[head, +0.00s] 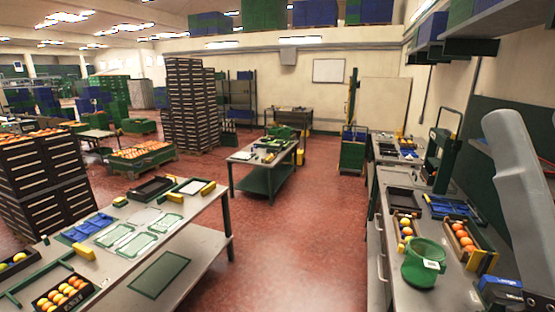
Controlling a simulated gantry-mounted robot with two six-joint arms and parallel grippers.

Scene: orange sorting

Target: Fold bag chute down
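No part is plainly recognisable as the bag chute. A green upright frame (439,160) with a dark arm stands at the back of the right bench; I cannot tell whether it is the chute or how it is folded. A green round container (424,262) with a white label stands near the front of the right bench. A grey link of my arm crosses the right edge of the head view and hides part of the bench and wall. Neither of my grippers shows in this view.
The right bench (399,290) holds crates of oranges (463,238), a blue folded crate (449,207) and a blue-and-black item (500,290). The left bench (205,240) carries trays and green frames. A green-shelved table (262,180) stands mid-room. The red floor between the benches is clear.

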